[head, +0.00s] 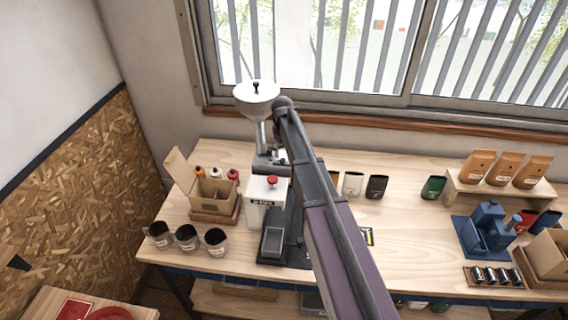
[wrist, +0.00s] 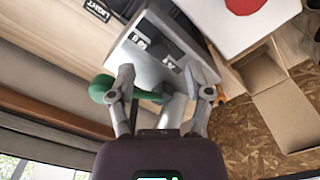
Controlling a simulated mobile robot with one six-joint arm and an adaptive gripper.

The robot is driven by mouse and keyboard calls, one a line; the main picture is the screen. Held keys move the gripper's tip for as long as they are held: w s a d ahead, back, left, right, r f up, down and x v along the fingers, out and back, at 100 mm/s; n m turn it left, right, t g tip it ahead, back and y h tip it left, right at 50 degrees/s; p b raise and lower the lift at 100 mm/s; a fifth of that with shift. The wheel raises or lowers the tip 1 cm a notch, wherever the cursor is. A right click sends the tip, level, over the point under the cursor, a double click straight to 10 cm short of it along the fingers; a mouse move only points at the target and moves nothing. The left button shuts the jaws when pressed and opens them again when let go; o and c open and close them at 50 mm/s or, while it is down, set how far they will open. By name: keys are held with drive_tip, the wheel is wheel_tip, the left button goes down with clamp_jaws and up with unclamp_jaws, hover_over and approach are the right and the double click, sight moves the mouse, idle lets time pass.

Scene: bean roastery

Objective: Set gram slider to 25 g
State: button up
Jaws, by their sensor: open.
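The dosing machine stands on the bench left of centre in the head view, with a white hopper (head: 256,97) on top and a white lower body (head: 262,214) below. In the wrist view, a pale panel (wrist: 138,62) with small dark-and-white markings (wrist: 160,50) lies just beyond my fingertips. The gram slider and its setting cannot be made out clearly. A green rounded part (wrist: 101,88) shows beside and behind the left finger. My gripper (wrist: 165,85) is open, its fingers apart near the panel's edge; contact cannot be told. In the head view my arm hides much of this area.
A red knob (head: 272,181) tops the white body. An open cardboard box (head: 214,192) with bottles and several dark cups (head: 186,237) stand to the left. Small bags (head: 353,184) stand behind right. Bare bench (head: 420,225) lies right of my arm.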

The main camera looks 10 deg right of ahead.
sight(283, 159)
drive_tip(key=shift+f+b, duration=1.7)
drive_tip(key=shift+f, duration=0.3)
